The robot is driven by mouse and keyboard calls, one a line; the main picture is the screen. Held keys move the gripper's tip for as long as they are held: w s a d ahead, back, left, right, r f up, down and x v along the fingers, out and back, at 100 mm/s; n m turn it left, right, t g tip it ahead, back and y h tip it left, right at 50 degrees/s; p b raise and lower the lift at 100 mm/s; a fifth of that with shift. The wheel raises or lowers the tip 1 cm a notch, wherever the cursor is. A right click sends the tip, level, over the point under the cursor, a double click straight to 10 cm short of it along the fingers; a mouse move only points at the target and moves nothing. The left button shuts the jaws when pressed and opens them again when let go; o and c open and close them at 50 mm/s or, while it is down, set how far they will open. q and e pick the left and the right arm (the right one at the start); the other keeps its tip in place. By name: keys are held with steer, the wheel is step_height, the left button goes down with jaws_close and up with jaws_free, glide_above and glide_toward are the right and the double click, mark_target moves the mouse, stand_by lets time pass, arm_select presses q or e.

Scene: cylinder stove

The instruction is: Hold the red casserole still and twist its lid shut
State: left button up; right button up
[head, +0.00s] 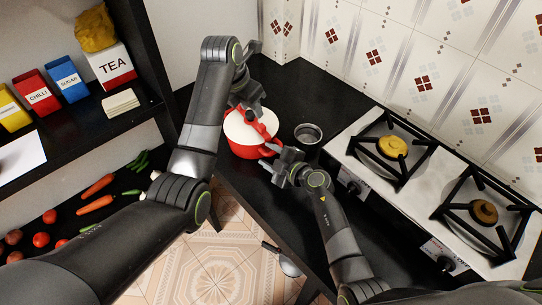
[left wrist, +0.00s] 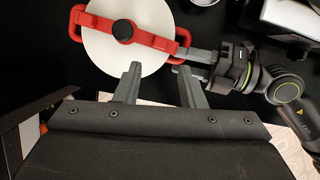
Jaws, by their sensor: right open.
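The red casserole (head: 248,152) stands on the black counter. Its white lid (head: 238,126) lies on top, with a red bar across it and a black knob (left wrist: 123,31) at the middle. In the left wrist view red loop handles show at the casserole's left and right sides. My left gripper (head: 250,108) is above the lid; its two fingers are apart and empty in the left wrist view (left wrist: 160,85). My right gripper (head: 269,158) is open beside the casserole's right handle (left wrist: 183,42). Whether its fingers touch the handle I cannot tell.
A metal pot (head: 308,133) stands just right of the casserole. The white stove (head: 425,190) with black burner grates is further right. A dark shelf (head: 75,120) with boxes and vegetables stands at left. A tiled wall is behind the counter.

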jaws_close()
arm_select(q)
steer(key=shift+o, duration=0.8)
arm_select(e)
steer(key=shift+s+f, duration=0.1)
arm_select(q)
steer(key=m+t+h, duration=0.3)
steer(key=t+h, duration=0.1)
steer(key=h, duration=0.5)
glide_toward(261, 126)
steer(key=shift+x, duration=5.15)
steer(key=shift+c, duration=0.2)
jaws_close()
